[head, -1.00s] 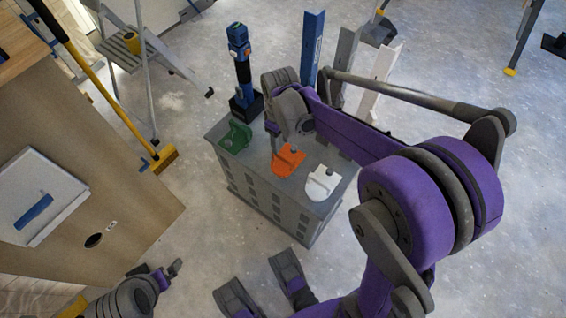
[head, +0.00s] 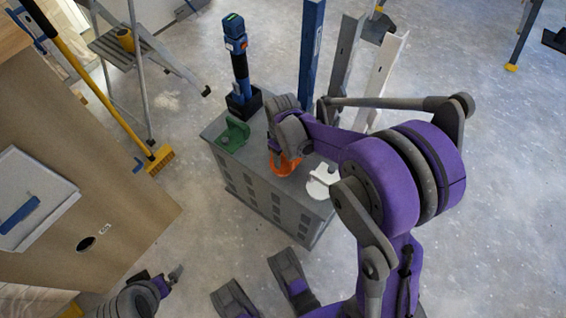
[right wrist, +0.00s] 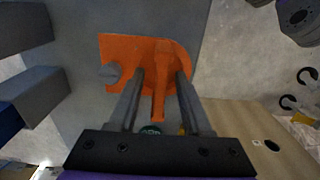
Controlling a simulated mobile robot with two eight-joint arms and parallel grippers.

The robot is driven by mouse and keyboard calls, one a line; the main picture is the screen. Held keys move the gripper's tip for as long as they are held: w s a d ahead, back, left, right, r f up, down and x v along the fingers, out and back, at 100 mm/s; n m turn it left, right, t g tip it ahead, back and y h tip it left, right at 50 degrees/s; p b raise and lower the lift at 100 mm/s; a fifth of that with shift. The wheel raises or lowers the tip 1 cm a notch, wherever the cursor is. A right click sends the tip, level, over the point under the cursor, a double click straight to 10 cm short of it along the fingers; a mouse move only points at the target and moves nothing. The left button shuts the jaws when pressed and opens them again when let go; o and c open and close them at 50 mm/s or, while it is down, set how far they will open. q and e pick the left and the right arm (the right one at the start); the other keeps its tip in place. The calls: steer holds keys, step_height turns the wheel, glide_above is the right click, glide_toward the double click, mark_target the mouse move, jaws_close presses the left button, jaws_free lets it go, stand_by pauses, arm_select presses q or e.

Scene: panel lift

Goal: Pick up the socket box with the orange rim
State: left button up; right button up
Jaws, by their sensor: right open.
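The orange socket box (head: 284,168) sits on top of the grey crate (head: 262,200), between a green one (head: 234,136) and a white one (head: 326,182). My right gripper (head: 274,147) is down at the orange box and hides part of it. In the right wrist view, the orange box (right wrist: 125,50) fills the upper middle. The two fingers (right wrist: 161,75) are open, one on each side of its raised orange ridge. I cannot tell whether they touch it. My left gripper (head: 172,278) is low at the left, away from the crate; its jaw state is unclear.
A blue-and-black tool (head: 239,65) stands in a black holder at the crate's back corner. A blue post (head: 311,50) and pale posts (head: 388,75) rise behind the crate. A wooden panel (head: 110,200) and broom (head: 155,160) are at left.

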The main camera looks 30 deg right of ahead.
jaws_close()
stand_by(1.4)
